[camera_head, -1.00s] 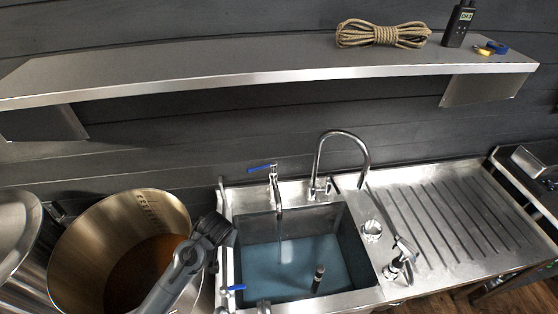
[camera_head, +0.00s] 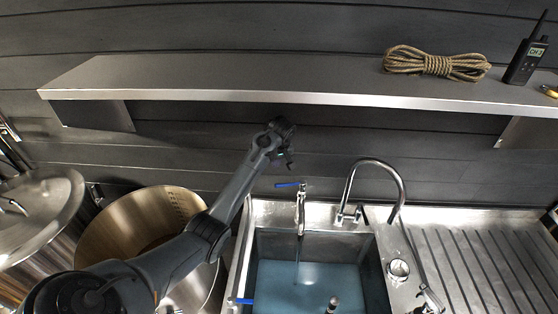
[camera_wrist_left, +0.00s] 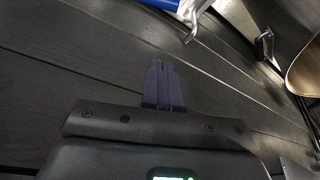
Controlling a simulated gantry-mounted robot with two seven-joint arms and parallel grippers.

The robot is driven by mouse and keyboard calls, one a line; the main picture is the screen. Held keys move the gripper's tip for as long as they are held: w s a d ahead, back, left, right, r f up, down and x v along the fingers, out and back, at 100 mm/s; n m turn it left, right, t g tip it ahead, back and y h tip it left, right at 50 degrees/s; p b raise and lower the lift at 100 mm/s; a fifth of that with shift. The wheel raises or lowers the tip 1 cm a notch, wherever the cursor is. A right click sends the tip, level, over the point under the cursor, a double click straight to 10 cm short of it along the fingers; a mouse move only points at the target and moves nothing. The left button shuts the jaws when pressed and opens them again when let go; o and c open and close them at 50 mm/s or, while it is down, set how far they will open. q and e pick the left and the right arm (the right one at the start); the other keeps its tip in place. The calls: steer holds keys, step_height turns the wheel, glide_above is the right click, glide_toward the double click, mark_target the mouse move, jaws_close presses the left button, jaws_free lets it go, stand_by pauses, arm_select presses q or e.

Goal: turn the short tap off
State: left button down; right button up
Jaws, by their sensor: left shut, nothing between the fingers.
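The short tap (camera_head: 300,207) stands at the back left of the sink, with a blue lever (camera_head: 287,185) pointing left. A thin stream of water (camera_head: 299,248) falls from its spout into the sink basin. My left gripper (camera_head: 290,164) is above the blue lever, near the wall, apart from it. In the left wrist view its fingers (camera_wrist_left: 163,72) are shut and empty. A blue lever (camera_wrist_left: 158,4) shows at the top edge there, cut off, with bright metal (camera_wrist_left: 194,20) beside it. My right gripper is not in view.
A tall curved tap (camera_head: 376,164) stands right of the short one. Another blue lever (camera_head: 242,301) is at the sink's front left. A steel shelf (camera_head: 220,82) overhangs the back, holding rope (camera_head: 435,64) and a radio (camera_head: 526,62). A large pot (camera_head: 130,230) stands left.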

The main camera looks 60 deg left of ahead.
mark_target(290, 184)
arm_select(q)
step_height(290, 184, down, 7)
steer(key=d+p, duration=0.1)
steer(key=p, duration=0.3)
steer(key=shift+s+d, duration=0.25)
steer(key=shift+d, duration=0.05)
steer(key=shift+f, duration=0.15)
